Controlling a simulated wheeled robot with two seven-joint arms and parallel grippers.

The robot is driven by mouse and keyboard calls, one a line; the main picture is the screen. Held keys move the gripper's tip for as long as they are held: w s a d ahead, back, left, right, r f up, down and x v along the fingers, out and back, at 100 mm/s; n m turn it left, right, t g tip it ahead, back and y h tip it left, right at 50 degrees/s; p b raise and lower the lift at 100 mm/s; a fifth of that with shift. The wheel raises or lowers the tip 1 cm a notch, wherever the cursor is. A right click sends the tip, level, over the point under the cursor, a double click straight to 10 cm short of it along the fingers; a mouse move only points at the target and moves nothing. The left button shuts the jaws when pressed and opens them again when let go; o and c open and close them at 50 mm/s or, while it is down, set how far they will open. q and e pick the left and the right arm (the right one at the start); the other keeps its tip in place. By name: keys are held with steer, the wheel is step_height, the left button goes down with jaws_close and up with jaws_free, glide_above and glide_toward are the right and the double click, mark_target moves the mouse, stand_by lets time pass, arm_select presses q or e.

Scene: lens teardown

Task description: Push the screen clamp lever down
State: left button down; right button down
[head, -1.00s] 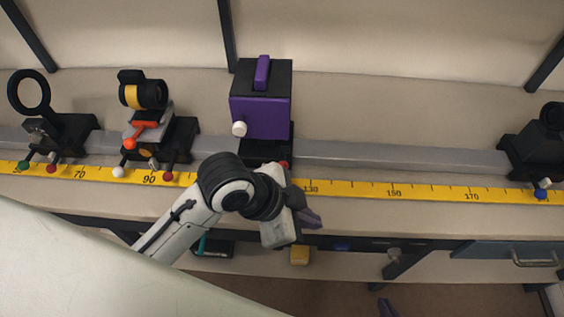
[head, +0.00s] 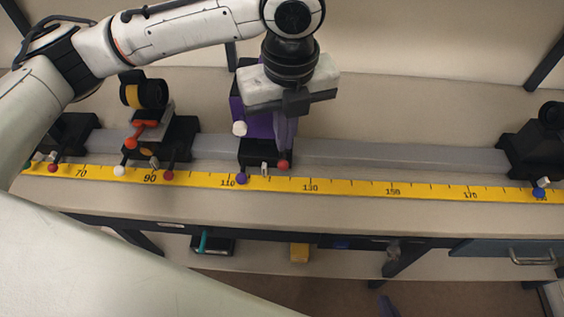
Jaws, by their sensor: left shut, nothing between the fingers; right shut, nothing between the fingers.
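The purple box (head: 236,108) stands on a black carriage (head: 258,152) on the rail, partly hidden by my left gripper. At the carriage's front are a purple-knobbed part (head: 241,178) and a red-knobbed part (head: 283,164); I cannot tell which part, if any, is the screen clamp lever. My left gripper (head: 286,145) is shut and empty, fingers pointing down in front of the box, tips just above the red knob; contact is unclear.
A grey rail (head: 400,158) runs across the bench behind a yellow scale (head: 350,188). A carriage with a yellow-banded cylinder (head: 144,93) stands left, below my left arm. Another black carriage (head: 530,150) stands far right. The rail between the box and that carriage is clear.

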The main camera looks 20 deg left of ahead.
mark_target(284, 168)
arm_select(q)
steer(key=shift+w+a+f, duration=0.1)
steer(key=shift+w+f, duration=0.05)
steer(key=shift+f, duration=1.6)
steer(key=shift+w+a+f, duration=0.1)
steer(key=shift+w+f, duration=0.05)
steer(key=shift+f, duration=1.6)
steer(key=shift+f+b, duration=0.3)
steer(key=shift+f, duration=1.2)
steer(key=shift+s+d+r, duration=0.1)
steer(key=shift+r, duration=0.05)
steer(key=shift+s+d+r+p, duration=0.15)
steer(key=shift+s+d+r, duration=0.1)
steer(key=shift+s+d, duration=0.25)
steer(key=shift+s+d+r+p, duration=0.2)
steer(key=shift+s+d, duration=0.15)
steer(key=shift+s, duration=0.25)
steer(key=shift+r, duration=0.1)
